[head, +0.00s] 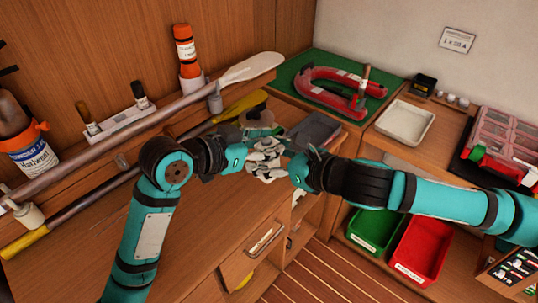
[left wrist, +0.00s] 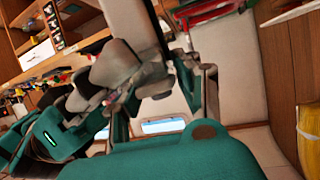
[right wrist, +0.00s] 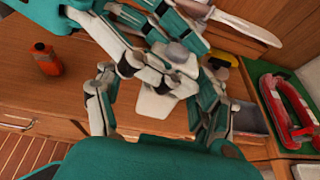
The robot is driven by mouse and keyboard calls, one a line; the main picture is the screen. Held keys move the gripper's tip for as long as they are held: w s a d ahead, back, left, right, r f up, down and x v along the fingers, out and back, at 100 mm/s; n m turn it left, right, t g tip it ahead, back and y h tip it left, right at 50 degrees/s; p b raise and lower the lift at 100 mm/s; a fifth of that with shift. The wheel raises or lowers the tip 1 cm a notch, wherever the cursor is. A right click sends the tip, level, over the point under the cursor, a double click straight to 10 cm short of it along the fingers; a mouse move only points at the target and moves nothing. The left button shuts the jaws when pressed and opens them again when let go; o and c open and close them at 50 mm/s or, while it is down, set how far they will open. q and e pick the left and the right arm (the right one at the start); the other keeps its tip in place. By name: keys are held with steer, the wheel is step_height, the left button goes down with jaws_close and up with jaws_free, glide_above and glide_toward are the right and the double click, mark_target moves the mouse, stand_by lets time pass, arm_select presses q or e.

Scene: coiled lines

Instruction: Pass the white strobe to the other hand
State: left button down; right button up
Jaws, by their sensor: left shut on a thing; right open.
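The white strobe (head: 266,158) is between my two grippers, above the bench. In the right wrist view its pale body (right wrist: 155,103) shows below grey finger parts that partly cover it. My left gripper (head: 258,153) comes in from the left and is shut on the strobe. My right gripper (head: 289,167) comes in from the right, close to the strobe. In the right wrist view the right gripper (right wrist: 160,84) is open, its fingers spread on either side of the strobe. I cannot tell whether they touch it.
A long pole and paddle (head: 245,70) lie along the back left. A red shackle (head: 335,84) lies on a green mat (head: 302,58). A white tray (head: 405,122) is at right. A green bin (head: 373,228) and a red bin (head: 420,248) stand lower. The front bench top is clear.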

steer(key=shift+w+a+f, duration=0.1)
steer(key=shift+w+a, duration=0.05)
steer(key=shift+a, duration=0.05)
steer(key=shift+a, duration=0.1)
steer(key=c, duration=1.3)
arm_select(q)
steer(key=c, duration=0.8)
jaws_free()
steer(key=shift+c, duration=0.2)
arm_select(e)
steer(key=shift+s+a, duration=0.1)
steer(key=shift+s, duration=0.1)
arm_select(q)
steer(key=shift+r, duration=0.1)
